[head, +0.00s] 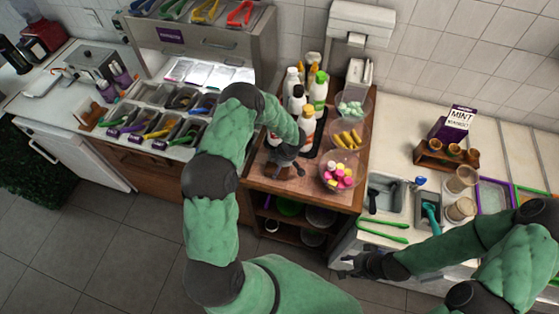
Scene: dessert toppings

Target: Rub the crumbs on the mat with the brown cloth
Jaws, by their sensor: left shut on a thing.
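My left gripper (287,171) is low over the wooden top of the cart (262,184), pointing down, with its fingers at the surface. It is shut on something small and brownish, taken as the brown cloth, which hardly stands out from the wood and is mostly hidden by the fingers. A dark flat piece (318,143) lies just behind the gripper among the bottles; I cannot tell whether it is the mat. No crumbs can be made out at this size. My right gripper (345,267) is empty, with its fingers apart, in front of the right counter.
Bottles (319,92) stand close behind my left gripper. Bowls of pink and yellow sweets (338,178), yellow pieces (346,136) and mint pieces (354,106) line the cart's right side. Green tongs (383,231) lie on the right counter. Topping bins (160,124) stand left.

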